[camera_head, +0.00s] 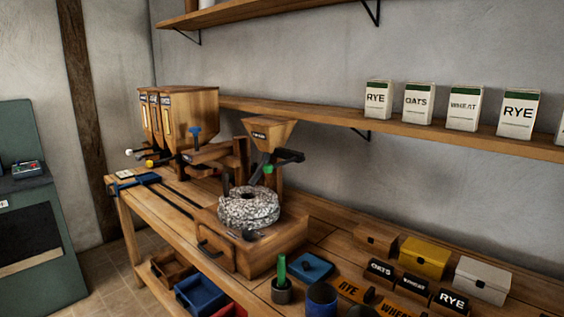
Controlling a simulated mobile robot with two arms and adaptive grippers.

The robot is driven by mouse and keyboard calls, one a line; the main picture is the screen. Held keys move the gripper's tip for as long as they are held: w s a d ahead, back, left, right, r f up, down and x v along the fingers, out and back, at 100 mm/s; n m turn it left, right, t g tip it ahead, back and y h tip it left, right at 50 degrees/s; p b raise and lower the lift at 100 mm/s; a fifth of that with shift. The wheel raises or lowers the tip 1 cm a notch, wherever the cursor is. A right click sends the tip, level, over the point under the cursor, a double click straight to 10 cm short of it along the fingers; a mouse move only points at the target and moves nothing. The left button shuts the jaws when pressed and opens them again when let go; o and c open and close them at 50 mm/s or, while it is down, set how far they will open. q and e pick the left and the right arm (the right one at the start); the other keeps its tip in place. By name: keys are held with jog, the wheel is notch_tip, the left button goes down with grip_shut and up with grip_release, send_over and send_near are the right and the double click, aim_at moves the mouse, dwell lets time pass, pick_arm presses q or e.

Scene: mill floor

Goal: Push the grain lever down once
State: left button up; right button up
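A grain mill stands on the wooden bench, with a wooden hopper (269,133) above a round speckled millstone (249,207) on a wooden base. A dark piece with a green knob (268,169) sits below this hopper. Tall wooden grain bins (190,115) stand at the bench's far left end. Around them are small knobs: a white one (129,152), a yellow one (149,163) and a blue one (195,130). No readable label shows which is the grain lever. Neither of my grippers is in view.
Rye, oats and wheat boxes stand on the wall shelf (400,124). The bench's right end holds a yellow box (423,257), a white box (482,279), labelled blocks and a green-handled tool (282,275). Bins (201,294) sit below the bench. A green machine (38,220) stands left.

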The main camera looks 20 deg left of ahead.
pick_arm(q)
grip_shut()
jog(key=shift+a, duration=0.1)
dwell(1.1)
